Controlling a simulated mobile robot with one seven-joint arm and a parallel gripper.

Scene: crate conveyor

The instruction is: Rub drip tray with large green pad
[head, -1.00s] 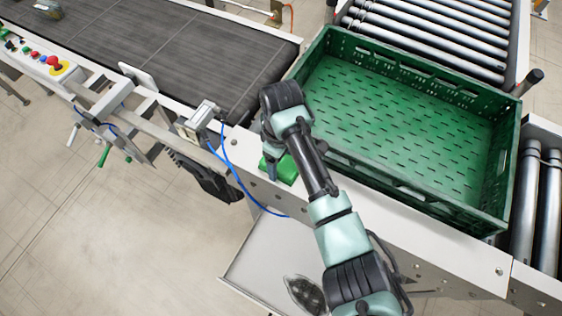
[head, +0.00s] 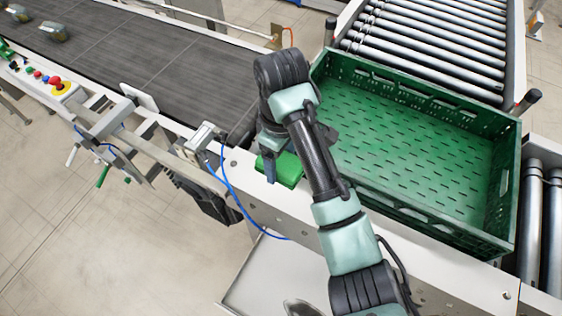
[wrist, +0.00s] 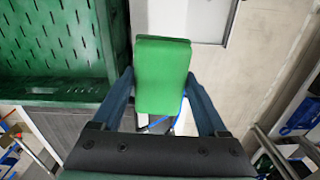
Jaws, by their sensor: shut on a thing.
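The large green pad (head: 285,169) is held in my gripper (wrist: 163,92), with one finger on each side of it in the wrist view. In the head view the pad is above the white conveyor frame, near the crate's left corner; its height is hard to judge. The drip tray (head: 258,284) is pale grey, low under the frame at the bottom of the head view. A dark patch (head: 300,308) on it is cut off by the picture edge and partly hidden by my arm. Part of the tray (wrist: 185,22) also shows beyond the pad in the wrist view.
A green crate (head: 420,213) stands right of my gripper. A dark belt (head: 130,65) runs to the left, carrying small packs (head: 52,31). A sensor box (head: 205,135) with a blue cable sits on the frame left of the pad. Floor left of the tray is clear.

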